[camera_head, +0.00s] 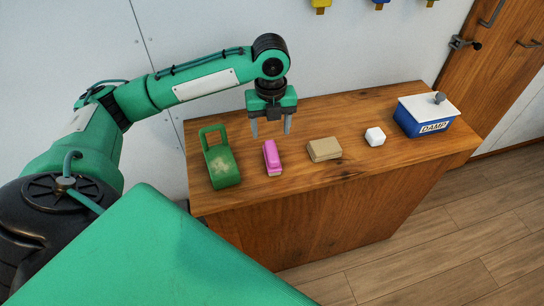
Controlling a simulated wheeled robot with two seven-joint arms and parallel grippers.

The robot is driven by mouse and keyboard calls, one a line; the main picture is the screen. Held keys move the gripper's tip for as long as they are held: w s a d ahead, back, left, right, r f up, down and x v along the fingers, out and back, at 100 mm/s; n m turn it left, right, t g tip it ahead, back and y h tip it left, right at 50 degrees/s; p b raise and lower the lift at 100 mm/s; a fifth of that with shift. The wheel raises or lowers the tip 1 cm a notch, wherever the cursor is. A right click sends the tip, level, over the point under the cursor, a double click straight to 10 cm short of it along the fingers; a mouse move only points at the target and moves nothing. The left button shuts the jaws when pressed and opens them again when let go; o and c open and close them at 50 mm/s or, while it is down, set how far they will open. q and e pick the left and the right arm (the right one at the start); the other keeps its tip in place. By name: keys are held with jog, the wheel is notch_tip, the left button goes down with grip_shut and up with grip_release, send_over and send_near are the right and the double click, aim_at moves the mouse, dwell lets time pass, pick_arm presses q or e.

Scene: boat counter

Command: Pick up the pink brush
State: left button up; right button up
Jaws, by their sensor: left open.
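The pink brush (272,156) lies on the wooden counter, between a green handled container and a tan block. It looks like a small pink block with a paler lower edge. My left gripper (271,130) points down above and slightly behind the brush, with its two grey fingers apart and nothing between them. The fingers look clear of the brush; the exact height above the counter is hard to tell. My right gripper is not in view.
On the wooden counter (340,184) stand a green container (222,166), a tan block (324,149), a white cube (375,137) and a blue box labelled DAMP (425,120). A white wall is behind. A wooden door (497,70) is at the right.

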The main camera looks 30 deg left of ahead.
aim_at(272, 150)
pick_arm(q)
notch_tip(272, 150, down, 5)
jog(key=shift+r, duration=0.15)
notch_tip(272, 150, down, 6)
jog(key=shift+d+r+p, duration=0.1)
jog(key=shift+r+p, duration=0.15)
jog(key=shift+p, duration=0.15)
jog(key=shift+f, duration=0.25)
jog(key=shift+c, duration=0.4)
jog(key=c, duration=1)
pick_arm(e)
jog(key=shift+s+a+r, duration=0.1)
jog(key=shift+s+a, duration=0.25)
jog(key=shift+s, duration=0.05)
